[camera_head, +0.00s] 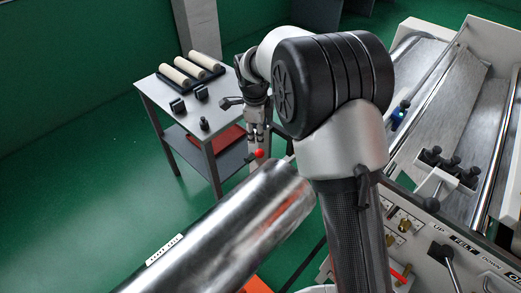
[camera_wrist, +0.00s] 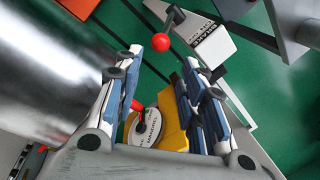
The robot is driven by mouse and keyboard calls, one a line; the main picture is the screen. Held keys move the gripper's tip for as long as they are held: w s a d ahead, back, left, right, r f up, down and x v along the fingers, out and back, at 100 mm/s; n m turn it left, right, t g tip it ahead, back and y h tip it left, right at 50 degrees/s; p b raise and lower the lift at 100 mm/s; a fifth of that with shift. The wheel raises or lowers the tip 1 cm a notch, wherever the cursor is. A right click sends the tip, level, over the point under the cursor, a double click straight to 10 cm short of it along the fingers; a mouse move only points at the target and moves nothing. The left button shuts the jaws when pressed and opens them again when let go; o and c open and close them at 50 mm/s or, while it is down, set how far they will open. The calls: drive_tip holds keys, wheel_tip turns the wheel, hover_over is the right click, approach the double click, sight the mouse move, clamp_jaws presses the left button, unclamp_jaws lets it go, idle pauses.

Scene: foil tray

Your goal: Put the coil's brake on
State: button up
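The coil (camera_head: 220,235) is a large shiny metal roll in the lower middle of the head view; its side fills the left of the wrist view (camera_wrist: 50,70). A red ball knob (camera_wrist: 162,41) on a dark lever shows beyond my fingertips in the wrist view, beside a white lettered block (camera_wrist: 205,38). The knob also shows in the head view (camera_head: 259,153), just below my gripper (camera_head: 257,134). In the wrist view my gripper (camera_wrist: 163,60) is open and empty. Between its fingers, farther down, is a red-handled lever (camera_wrist: 138,106) on a white labelled disc and yellow body (camera_wrist: 173,135).
A side table (camera_head: 180,100) with cream rollers (camera_head: 190,67) and small black items stands behind my gripper. A machine with a metal bed (camera_head: 430,95) and a control panel (camera_head: 450,250) is at the right. Green floor is clear at the left.

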sight(259, 151)
drive_tip(key=w+f+b, duration=0.1)
drive_tip(key=f, duration=0.3)
drive_tip(key=w+f+b, duration=0.1)
drive_tip(key=f, duration=0.4)
drive_tip(key=w+f+b, duration=0.1)
drive_tip(key=f, duration=0.4)
drive_tip(key=shift+d+f, duration=0.25)
drive_tip(key=shift+d, duration=0.05)
drive_tip(key=shift+c, duration=0.2)
clamp_jaws()
